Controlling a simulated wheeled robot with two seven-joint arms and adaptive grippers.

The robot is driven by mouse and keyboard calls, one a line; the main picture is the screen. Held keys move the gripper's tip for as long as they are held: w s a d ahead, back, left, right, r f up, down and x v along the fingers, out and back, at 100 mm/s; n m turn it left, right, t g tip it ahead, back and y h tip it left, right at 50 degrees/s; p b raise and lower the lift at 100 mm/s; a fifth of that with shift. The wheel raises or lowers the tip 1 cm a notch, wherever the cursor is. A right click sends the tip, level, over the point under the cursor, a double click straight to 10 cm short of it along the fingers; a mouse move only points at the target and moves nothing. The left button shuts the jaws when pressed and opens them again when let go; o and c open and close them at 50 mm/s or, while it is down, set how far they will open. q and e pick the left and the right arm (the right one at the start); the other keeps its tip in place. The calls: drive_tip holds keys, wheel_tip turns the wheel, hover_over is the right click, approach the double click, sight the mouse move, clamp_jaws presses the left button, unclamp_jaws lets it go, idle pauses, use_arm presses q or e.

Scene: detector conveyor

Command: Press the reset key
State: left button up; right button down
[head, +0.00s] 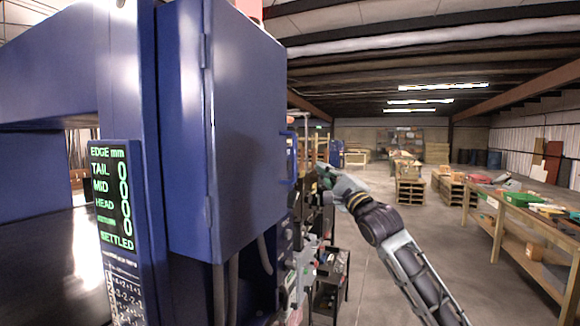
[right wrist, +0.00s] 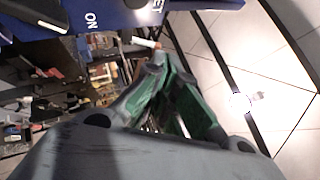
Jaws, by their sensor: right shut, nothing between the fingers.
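My right gripper (head: 326,178) is beside the right side of the blue machine cabinet (head: 235,130), at the end of my right arm. In the right wrist view its green fingers (right wrist: 157,62) are shut and empty. Just past the fingertips is a blue panel (right wrist: 115,15) with white lettering, partly cut off by the top edge; "NO" and "ET" can be read. A small white piece (right wrist: 146,42) shows close to the fingertips. I cannot make out the reset key for certain, nor whether the fingers touch anything. My left gripper is not in view.
A display (head: 112,200) on the machine's front reads EDGE mm, TAIL, MID, HEAD with zeros and SETTLED. A dark cart (head: 330,285) stands below my right gripper. A wooden workbench (head: 510,228) with boxes is at the right. The floor between is clear.

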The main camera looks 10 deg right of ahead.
drive_tip(key=w+a, duration=0.3)
drive_tip(key=a, duration=0.2)
drive_tip(key=shift+w+p, duration=0.2)
drive_tip(key=shift+p, duration=0.15)
drive_tip(key=shift+w+a+p, duration=0.35)
drive_tip(key=shift+w+a, duration=0.2)
drive_tip(key=shift+a, duration=0.3)
idle(3.0)
drive_tip(key=shift+s+d, duration=0.1)
drive_tip(key=shift+d, duration=0.05)
idle(0.3)
drive_tip(key=shift+s+d, duration=0.45)
drive_tip(key=shift+d, duration=0.1)
drive_tip(key=shift+d, duration=0.15)
drive_tip(key=s+d, duration=0.1)
drive_tip(key=d, duration=0.1)
drive_tip(key=s+d, duration=0.1)
drive_tip(key=d, duration=0.1)
drive_tip(key=shift+s, duration=0.4)
idle(0.4)
drive_tip(key=shift+n, duration=0.3)
idle(0.4)
